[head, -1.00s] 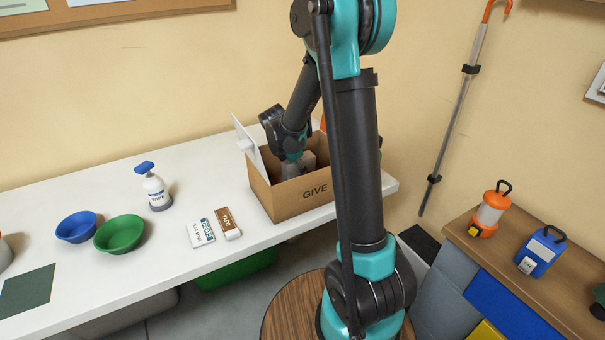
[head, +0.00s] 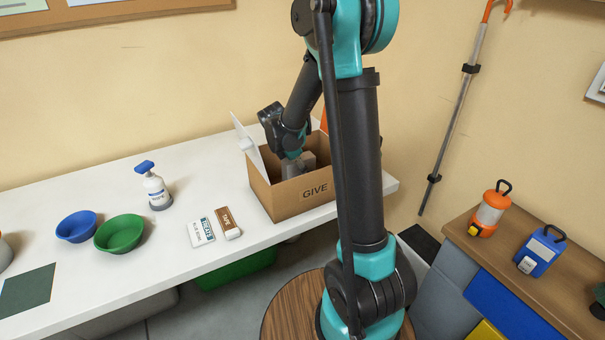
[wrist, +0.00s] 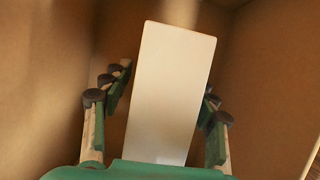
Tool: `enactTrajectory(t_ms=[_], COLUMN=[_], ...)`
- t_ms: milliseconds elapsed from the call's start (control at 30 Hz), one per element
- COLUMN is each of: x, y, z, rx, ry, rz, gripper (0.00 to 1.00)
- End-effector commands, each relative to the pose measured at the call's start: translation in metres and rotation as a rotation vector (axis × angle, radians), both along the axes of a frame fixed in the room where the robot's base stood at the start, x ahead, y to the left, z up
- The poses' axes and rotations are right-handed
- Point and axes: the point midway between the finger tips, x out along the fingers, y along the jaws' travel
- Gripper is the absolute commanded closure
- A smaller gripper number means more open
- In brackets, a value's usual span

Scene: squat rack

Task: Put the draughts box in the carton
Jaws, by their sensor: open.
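The carton (head: 287,200) is an open brown box marked GIVE, standing at the right end of the white table. My gripper (wrist: 166,90) reaches down into it. In the wrist view, a plain pale box (wrist: 170,85), which seems to be the draughts box, stands between my spread fingers inside the carton. Gaps show on both sides, so the fingers are apart from it. Brown carton walls (wrist: 48,75) surround it. In the head view the gripper's tips and most of the box are hidden by the carton's front wall.
A white flap (head: 246,141) stands up at the carton's left side. To the left on the table are a TAPE box (head: 226,224), a white packet (head: 201,232), a spray bottle (head: 157,190), a green bowl (head: 119,234) and a blue bowl (head: 77,227).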

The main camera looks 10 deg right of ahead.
Motion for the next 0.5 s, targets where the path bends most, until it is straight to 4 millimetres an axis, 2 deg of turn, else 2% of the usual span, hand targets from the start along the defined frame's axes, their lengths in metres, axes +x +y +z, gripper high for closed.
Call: enactTrajectory(t_ms=[300, 500], x=[-0.008, -0.011], y=[0.023, 0.035], z=[0.057, 0.088], rx=[0.0, 0.0], ry=[0.001, 0.0], rz=[0.002, 0.002], gripper=[0.41, 0.41])
